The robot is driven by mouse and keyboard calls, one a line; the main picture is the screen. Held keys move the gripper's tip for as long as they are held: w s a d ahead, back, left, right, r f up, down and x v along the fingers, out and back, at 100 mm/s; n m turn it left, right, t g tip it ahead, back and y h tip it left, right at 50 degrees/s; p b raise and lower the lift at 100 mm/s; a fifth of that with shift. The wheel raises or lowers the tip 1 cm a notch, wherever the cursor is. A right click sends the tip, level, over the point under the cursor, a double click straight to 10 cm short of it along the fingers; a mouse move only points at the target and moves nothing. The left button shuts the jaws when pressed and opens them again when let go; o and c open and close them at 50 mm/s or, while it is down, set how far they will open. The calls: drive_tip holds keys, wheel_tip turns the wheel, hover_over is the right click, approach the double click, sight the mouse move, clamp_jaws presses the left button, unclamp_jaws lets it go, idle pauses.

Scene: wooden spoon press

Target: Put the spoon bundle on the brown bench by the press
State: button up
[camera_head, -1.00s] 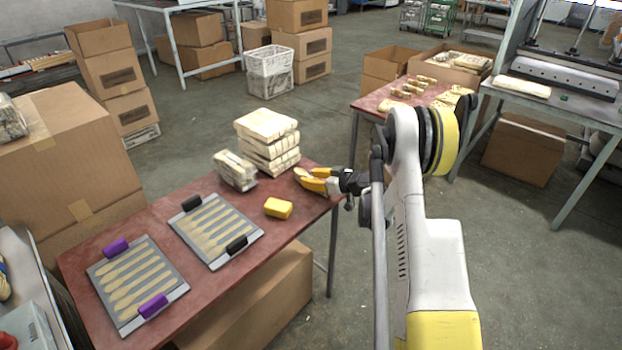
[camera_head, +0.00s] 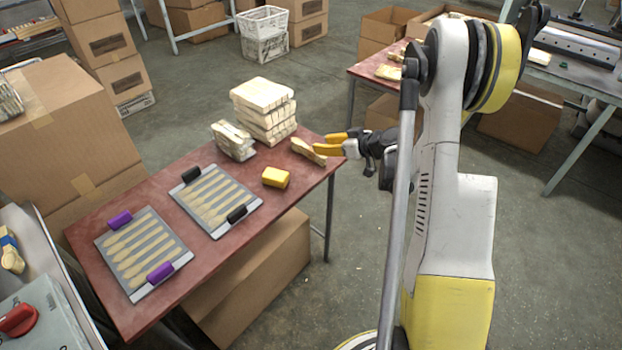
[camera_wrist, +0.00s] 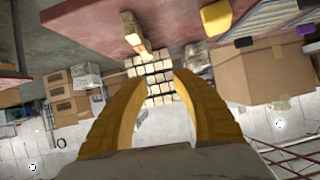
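A pale wooden spoon bundle (camera_head: 306,151) lies at the right end of the near red-brown table (camera_head: 150,192). In the wrist view, a spoon bundle (camera_wrist: 134,32) lies on the red tabletop, beyond my fingertips. My gripper (camera_head: 333,145) has yellow fingers and is beside the bundle's right end in the head view. Its fingers (camera_wrist: 170,78) are spread apart, with nothing held between them. Whether a fingertip touches the bundle is unclear. The far red-brown bench (camera_head: 365,70) is partly hidden by my arm. The press (camera_head: 575,45) stands on a grey table at upper right.
Stacked bundles (camera_head: 264,108), a loose pack (camera_head: 233,140), a yellow block (camera_head: 276,177) and two spoon trays (camera_head: 143,252) (camera_head: 215,200) occupy the near table. Cardboard boxes (camera_head: 72,130) stand left. Floor is open between the tables.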

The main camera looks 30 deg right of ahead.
drive_tip(key=s+a+r+m+g+h, duration=0.1)
drive_tip(key=s+a+r+g, duration=0.1)
drive_tip(key=s+a+r, duration=0.45)
drive_tip(key=s+a+r+m+g+h, duration=0.1)
drive_tip(key=s+a+r, duration=0.2)
drive_tip(key=a+r, duration=0.5)
drive_tip(key=s+a+h, duration=0.1)
drive_tip(key=s+a, duration=0.3)
drive_tip(key=s, duration=0.5)
drive_tip(key=s+a+r+m+g+h, duration=0.1)
drive_tip(key=s+a, duration=0.2)
drive_tip(key=s, duration=0.7)
drive_tip(key=shift+s+a+r+m+h, duration=0.2)
drive_tip(key=shift+s+a+m+h, duration=0.1)
drive_tip(key=shift+a+h, duration=0.1)
drive_tip(key=shift+w, duration=0.1)
